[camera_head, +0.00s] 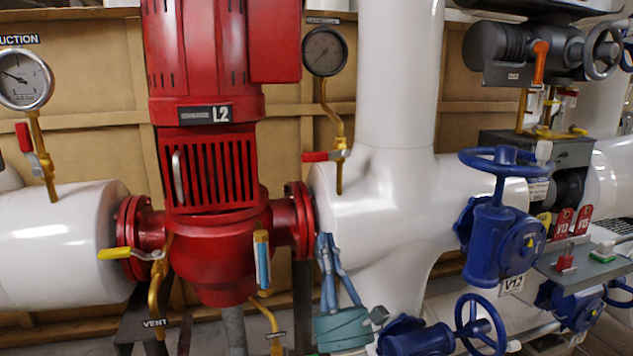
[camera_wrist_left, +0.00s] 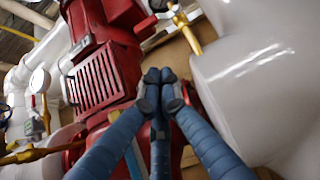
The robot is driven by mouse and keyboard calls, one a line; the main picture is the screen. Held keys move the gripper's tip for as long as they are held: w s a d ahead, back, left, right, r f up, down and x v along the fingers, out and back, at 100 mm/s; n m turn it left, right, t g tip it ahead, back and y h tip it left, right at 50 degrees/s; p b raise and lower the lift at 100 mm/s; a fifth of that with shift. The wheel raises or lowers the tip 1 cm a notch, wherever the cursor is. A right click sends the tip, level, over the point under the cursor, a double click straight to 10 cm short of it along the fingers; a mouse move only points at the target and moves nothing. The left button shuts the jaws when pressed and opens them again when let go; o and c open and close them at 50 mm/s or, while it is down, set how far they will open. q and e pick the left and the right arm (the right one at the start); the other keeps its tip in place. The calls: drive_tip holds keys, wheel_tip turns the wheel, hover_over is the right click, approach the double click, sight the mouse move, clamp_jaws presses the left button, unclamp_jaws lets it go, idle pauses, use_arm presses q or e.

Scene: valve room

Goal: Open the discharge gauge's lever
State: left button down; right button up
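The discharge gauge (camera_head: 325,51) is a dark-rimmed dial on a bent brass pipe, right of the red pump. Its red lever (camera_head: 318,156) lies level, across the upright pipe, pointing left. In the left wrist view the red lever (camera_wrist_left: 155,40) shows beyond the fingertips, beside the brass pipe (camera_wrist_left: 190,35). My left gripper (camera_head: 325,240) points up below the lever, in front of the pump's right flange, apart from the lever. Its blue fingers meet at the tips, with nothing seen between them; the tips (camera_wrist_left: 160,85) also meet in the wrist view. My right gripper is not in view.
The red pump (camera_head: 215,255) stands left of my gripper, and a thick white pipe (camera_head: 400,100) rises at its right. The suction gauge (camera_head: 25,78) has its own red lever (camera_head: 24,137) at far left. Blue valves (camera_head: 497,240) stand at right.

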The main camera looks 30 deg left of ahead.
sight(327, 156)
use_arm(q)
drive_tip(key=shift+r, duration=0.1)
drive_tip(key=s+d+r+p+x, duration=0.1)
drive_tip(key=p+x, duration=0.1)
drive_tip(key=x, duration=1)
drive_tip(key=shift+r, duration=0.7)
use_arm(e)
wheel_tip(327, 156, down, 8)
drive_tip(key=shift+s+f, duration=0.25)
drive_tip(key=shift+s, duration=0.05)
use_arm(q)
drive_tip(key=shift+w, duration=0.15)
